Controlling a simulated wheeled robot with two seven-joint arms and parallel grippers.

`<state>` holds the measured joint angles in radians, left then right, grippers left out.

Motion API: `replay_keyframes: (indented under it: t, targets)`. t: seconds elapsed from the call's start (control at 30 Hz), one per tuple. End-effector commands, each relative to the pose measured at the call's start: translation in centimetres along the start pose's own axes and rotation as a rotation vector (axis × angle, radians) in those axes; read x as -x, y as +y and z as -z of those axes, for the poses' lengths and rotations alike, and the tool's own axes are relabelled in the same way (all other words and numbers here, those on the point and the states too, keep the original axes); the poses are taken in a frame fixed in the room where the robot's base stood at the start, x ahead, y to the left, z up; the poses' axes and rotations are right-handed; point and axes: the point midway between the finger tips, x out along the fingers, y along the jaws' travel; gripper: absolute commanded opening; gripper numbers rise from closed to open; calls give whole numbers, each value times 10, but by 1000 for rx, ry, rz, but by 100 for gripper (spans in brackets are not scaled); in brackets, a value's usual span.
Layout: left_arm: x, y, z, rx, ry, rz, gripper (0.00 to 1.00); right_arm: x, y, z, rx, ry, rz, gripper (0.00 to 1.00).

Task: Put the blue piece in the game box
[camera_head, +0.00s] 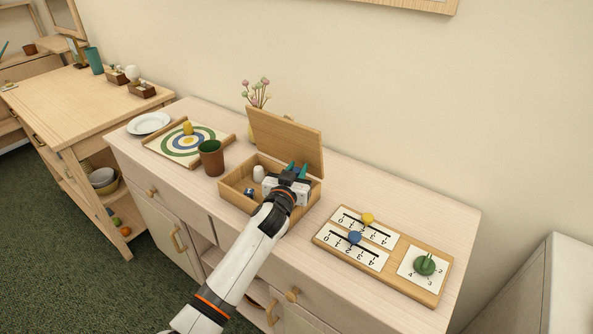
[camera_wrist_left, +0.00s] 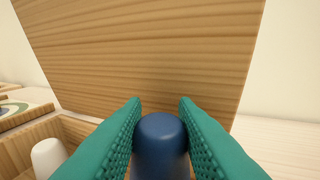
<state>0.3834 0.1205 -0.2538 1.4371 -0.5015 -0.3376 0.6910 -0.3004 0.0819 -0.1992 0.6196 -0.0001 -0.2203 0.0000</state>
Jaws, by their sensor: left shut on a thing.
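The wooden game box (camera_head: 241,203) stands open on the cabinet, with its lid (camera_head: 287,142) raised at the back. My left gripper (camera_head: 297,169) is over the right part of the box, in front of the lid. In the left wrist view its teal fingers (camera_wrist_left: 160,125) are shut on the blue piece (camera_wrist_left: 160,148), a rounded peg that stands upright between them. My right gripper is not in view.
A brown cup (camera_head: 211,158), target board (camera_head: 161,145) and plate (camera_head: 149,123) stand to the left. A scoring board (camera_head: 319,238) lies to the right; flowers (camera_head: 257,94) stand behind.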

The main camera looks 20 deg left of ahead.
Motion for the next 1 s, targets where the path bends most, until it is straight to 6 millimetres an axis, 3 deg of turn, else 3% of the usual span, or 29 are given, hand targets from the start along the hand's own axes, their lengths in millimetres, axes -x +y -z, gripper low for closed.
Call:
replay_keyframes:
  t: [0.43, 0.47, 0.57, 0.87, 1.0]
  targets:
    - [0, 0, 12, 1, 1, 0, 5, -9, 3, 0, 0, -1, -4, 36]
    - [0, 0, 12, 1, 1, 0, 31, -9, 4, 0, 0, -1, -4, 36]
    - [0, 0, 12, 1, 1, 0, 48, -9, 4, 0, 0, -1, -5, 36]
    - [0, 0, 10, 0, 1, 0, 48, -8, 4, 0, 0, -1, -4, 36]
    - [0, 0, -2, -2, -1, 0, 48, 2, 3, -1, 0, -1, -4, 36]
